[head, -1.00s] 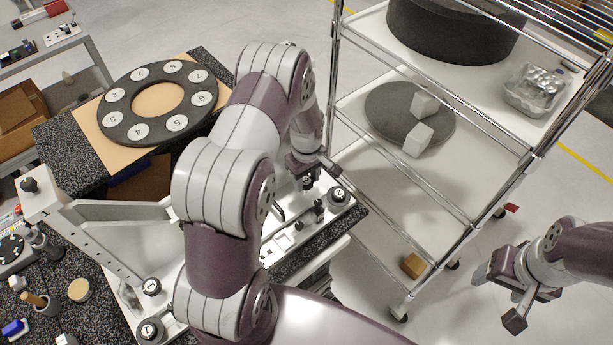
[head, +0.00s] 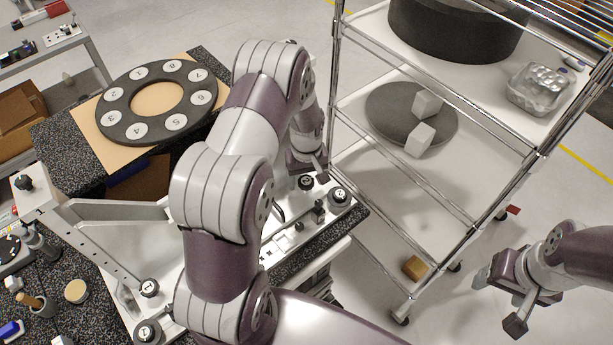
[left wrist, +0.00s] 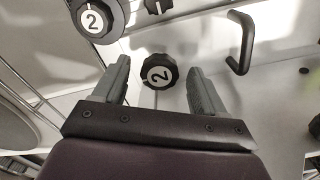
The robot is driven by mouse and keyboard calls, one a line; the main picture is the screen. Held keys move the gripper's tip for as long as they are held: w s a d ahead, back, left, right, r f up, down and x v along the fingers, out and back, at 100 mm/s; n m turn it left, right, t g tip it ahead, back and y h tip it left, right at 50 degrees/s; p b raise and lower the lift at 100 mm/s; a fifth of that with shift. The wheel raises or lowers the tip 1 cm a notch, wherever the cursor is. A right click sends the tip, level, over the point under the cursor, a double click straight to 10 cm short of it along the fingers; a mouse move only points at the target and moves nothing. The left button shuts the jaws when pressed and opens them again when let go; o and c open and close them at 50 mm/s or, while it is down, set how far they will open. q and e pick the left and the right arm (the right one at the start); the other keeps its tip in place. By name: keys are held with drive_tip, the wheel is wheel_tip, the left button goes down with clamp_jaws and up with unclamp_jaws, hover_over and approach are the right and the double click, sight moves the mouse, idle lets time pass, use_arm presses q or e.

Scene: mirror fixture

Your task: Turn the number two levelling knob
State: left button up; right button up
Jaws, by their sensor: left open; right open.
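Two black knobs with white "2" labels show on the white fixture plate. The larger one (head: 340,197) is near the plate's right corner, and the smaller one (head: 306,182) sits to its left. In the left wrist view the smaller knob (left wrist: 158,72) lies in the gap between my left fingers, beyond their tips, and the larger knob (left wrist: 93,18) is at the upper left. My left gripper (head: 310,168) is open just above the smaller knob; I cannot tell if it touches it. My right gripper (head: 508,299) is open and empty, away at the right.
A black handle (left wrist: 240,43) stands on the plate near the smaller knob. A wire-sided cart (head: 385,185) with discs and white blocks stands to the right. Two knobs marked "1" (head: 148,288) (head: 147,331) are at the plate's lower left. A numbered ring (head: 112,123) lies at the upper left.

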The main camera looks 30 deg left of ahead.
sight(306, 182)
use_arm(q)
wheel_tip(306, 182, up, 13)
drive_tip(key=b, duration=0.4)
drive_tip(key=shift+f, duration=0.15)
